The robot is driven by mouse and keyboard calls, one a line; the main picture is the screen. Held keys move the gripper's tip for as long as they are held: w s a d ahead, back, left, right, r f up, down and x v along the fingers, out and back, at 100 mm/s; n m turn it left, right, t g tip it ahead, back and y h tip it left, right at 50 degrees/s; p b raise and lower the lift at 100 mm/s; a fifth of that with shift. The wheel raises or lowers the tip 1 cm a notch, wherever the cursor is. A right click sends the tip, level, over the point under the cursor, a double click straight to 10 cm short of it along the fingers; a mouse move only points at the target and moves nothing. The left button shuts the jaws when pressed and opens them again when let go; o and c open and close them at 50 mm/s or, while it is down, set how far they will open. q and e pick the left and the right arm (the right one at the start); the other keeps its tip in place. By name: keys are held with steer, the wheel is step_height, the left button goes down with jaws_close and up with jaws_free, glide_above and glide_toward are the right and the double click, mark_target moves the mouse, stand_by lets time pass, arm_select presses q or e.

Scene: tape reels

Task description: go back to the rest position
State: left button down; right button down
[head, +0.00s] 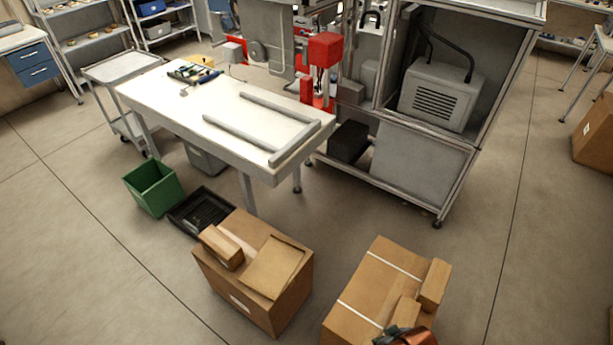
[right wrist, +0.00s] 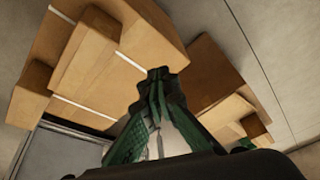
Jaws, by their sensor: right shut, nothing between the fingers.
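My right gripper (head: 408,338) shows at the bottom edge of the head view, over the near side of the strapped cardboard box (head: 372,283). In the right wrist view its green and black fingers (right wrist: 158,75) come together at the tips, with nothing between them. That strapped box also shows in the right wrist view (right wrist: 117,68), at the upper left beyond the fingers. I cannot tell the exact gap between gripper and box. My left gripper is not in view. No tape reel can be made out.
Another cardboard box (head: 278,307) stands to the left, with smaller packages on top. A black tray (head: 205,212) and a green bin (head: 152,188) are behind it. A white workbench (head: 185,105) and a metal frame cabinet (head: 418,160) stand farther back.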

steer(key=s+d+r+m+h, duration=0.3)
steer(key=s+d+r+m, duration=0.2)
steer(key=s+d, duration=0.6)
step_height(320, 180, down, 29)
steer(key=s+g, duration=0.1)
steer(key=s, duration=0.1)
steer(key=s+f+n+g, duration=0.1)
steer(key=s+f, duration=1.6)
steer(key=s, duration=0.2)
steer(key=shift+s+a+y, duration=0.25)
steer(key=shift+s+y, duration=0.05)
steer(key=shift+y, duration=0.1)
